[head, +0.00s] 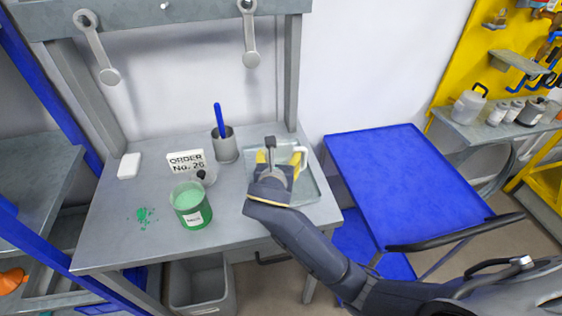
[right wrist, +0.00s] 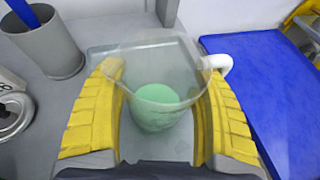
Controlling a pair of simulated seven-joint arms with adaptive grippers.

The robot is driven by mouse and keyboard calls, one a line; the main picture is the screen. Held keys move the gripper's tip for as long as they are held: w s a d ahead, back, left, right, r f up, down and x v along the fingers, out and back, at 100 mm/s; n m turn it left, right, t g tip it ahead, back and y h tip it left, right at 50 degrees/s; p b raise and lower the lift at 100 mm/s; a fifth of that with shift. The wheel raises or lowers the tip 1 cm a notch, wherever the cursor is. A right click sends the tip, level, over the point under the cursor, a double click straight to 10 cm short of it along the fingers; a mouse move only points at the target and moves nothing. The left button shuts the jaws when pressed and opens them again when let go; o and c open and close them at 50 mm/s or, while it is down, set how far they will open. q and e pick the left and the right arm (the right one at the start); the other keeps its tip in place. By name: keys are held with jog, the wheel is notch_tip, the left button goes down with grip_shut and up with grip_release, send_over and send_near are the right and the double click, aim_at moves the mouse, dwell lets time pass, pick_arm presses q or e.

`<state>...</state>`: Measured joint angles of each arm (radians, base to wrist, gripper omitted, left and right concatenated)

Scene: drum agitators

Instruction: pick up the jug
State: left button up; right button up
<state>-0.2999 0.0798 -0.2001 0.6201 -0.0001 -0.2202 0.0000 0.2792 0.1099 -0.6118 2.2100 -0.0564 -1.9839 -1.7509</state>
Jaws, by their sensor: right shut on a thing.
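The jug is a clear vessel with a white handle (head: 303,153), and in the head view most of it is hidden behind my right gripper (head: 281,158). In the right wrist view the clear jug (right wrist: 155,112) stands upright between the two yellow fingers, with green showing in its lower part. My right gripper (right wrist: 160,75) is shut on the jug's sides, and the handle points right. The jug is over a shallow glassy tray (head: 310,190); I cannot tell whether it touches it. My left gripper is not in view.
On the grey bench (head: 120,245) stand a grey cup (head: 225,148) with a blue stick, an order sign (head: 187,162), a green-filled container (head: 192,211) and a white block (head: 129,166). Green specks (head: 144,216) lie at left. A blue-topped table (head: 405,175) stands to the right.

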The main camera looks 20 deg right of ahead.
jog(key=shift+r, duration=0.1)
notch_tip(320, 180, up, 20)
jog(key=shift+f, duration=0.25)
dwell(1.4)
